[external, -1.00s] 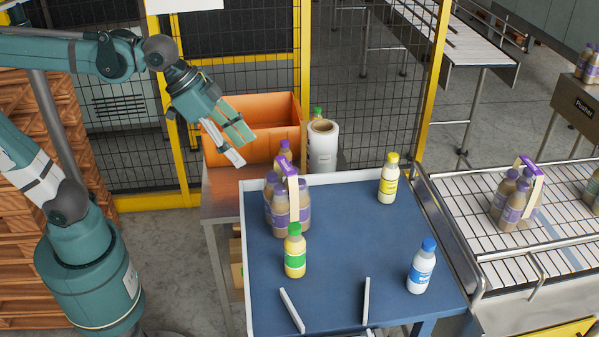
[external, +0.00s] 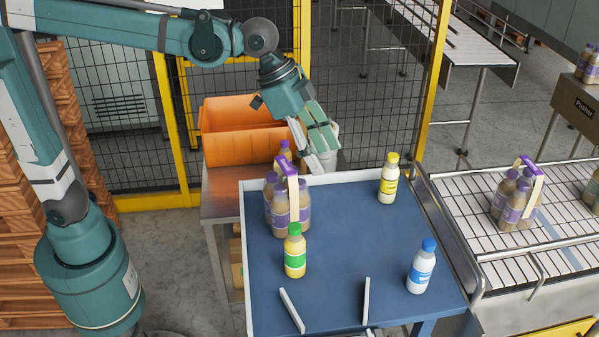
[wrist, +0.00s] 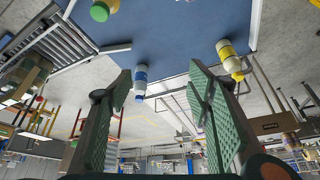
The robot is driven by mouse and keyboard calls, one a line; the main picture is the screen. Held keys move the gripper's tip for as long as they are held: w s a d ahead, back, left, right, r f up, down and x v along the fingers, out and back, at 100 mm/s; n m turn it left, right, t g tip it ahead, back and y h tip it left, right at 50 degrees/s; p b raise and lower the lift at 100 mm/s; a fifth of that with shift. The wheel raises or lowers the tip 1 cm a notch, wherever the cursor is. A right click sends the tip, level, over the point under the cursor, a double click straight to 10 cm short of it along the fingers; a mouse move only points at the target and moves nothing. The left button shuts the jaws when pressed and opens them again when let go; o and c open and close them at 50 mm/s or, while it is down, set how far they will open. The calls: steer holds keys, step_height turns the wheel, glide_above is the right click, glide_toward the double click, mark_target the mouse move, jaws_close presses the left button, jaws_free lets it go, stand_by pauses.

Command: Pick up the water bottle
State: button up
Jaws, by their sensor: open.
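The water bottle (external: 421,268) is white with a blue cap and blue label. It stands upright near the front right of the blue table (external: 345,225). In the wrist view the bottle (wrist: 140,80) appears between the fingers, close to the left one, but well beyond them. My gripper (external: 323,157) is open and empty above the table's back edge, up and left of the bottle and apart from it. Its spread fingers also show in the wrist view (wrist: 160,76).
A yellow-capped bottle (external: 388,180), a green-capped bottle (external: 295,252) and a purple-capped bottle pack (external: 280,210) stand on the table. Two thin white strips (external: 292,311) are at the front. An orange bin (external: 230,145) is behind; a conveyor (external: 470,215) is right.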

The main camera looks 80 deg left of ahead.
steer(key=w+d+f+m, duration=0.2)
steer(key=w+d+f, duration=0.1)
steer(key=w+d, duration=0.65)
steer(key=m+g+h, duration=0.1)
steer(key=m+g, duration=0.1)
glide_toward(426, 249)
step_height(426, 249, down, 3)
steer(key=w, duration=0.2)
steer(key=shift+w+d+f, duration=0.45)
steer(key=shift+w+f, duration=0.25)
steer(key=shift+w, duration=0.15)
step_height(426, 249, down, 7)
steer(key=shift+f, duration=0.5)
steer(key=shift+x, duration=1.3)
